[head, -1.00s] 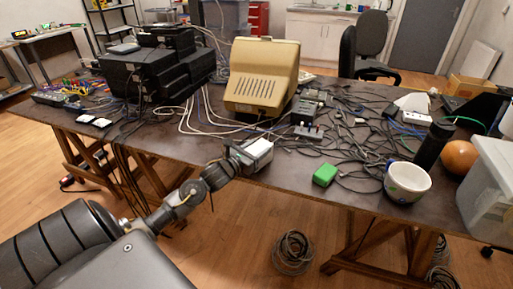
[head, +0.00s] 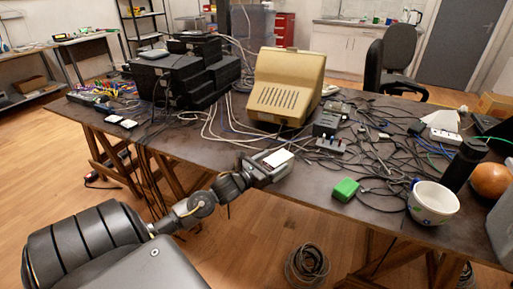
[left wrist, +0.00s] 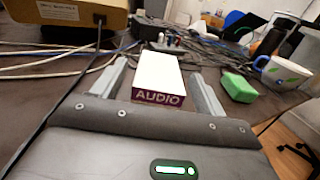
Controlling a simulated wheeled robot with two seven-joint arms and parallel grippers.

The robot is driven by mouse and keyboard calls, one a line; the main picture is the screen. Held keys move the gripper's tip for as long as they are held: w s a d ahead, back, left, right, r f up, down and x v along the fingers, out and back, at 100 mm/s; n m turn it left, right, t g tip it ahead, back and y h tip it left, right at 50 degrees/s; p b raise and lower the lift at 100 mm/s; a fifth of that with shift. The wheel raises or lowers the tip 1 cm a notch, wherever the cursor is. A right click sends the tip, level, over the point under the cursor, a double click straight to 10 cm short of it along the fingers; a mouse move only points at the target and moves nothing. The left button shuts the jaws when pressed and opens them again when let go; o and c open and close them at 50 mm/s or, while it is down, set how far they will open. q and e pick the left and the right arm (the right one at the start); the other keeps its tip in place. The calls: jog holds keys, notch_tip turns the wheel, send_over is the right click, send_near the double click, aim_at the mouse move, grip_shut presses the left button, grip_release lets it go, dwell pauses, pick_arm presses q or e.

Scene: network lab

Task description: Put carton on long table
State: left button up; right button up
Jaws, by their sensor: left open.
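The carton (head: 274,158), a small white box with a dark "AUDIO" end, is at the near edge of the long table (head: 300,185). It also shows in the left wrist view (left wrist: 159,73). My left gripper (head: 276,163) is open at the table's near edge, with the carton between its two fingers. In the left wrist view one finger stands on each side, with a visible gap at the right finger. The carton appears to rest on the dark tabletop, but its underside is hidden. My right gripper is not in view.
A green block (head: 346,189) and a white mug (head: 433,202) stand right of the carton. A beige monitor (head: 287,88) is behind it, with tangled cables around. Black boxes (head: 185,75) are stacked at the left. Bare tabletop lies just around the carton.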

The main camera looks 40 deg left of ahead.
pick_arm(q)
jog(key=s, duration=0.8)
jog(key=shift+s+a, duration=0.3)
jog(key=shift+s, duration=0.05)
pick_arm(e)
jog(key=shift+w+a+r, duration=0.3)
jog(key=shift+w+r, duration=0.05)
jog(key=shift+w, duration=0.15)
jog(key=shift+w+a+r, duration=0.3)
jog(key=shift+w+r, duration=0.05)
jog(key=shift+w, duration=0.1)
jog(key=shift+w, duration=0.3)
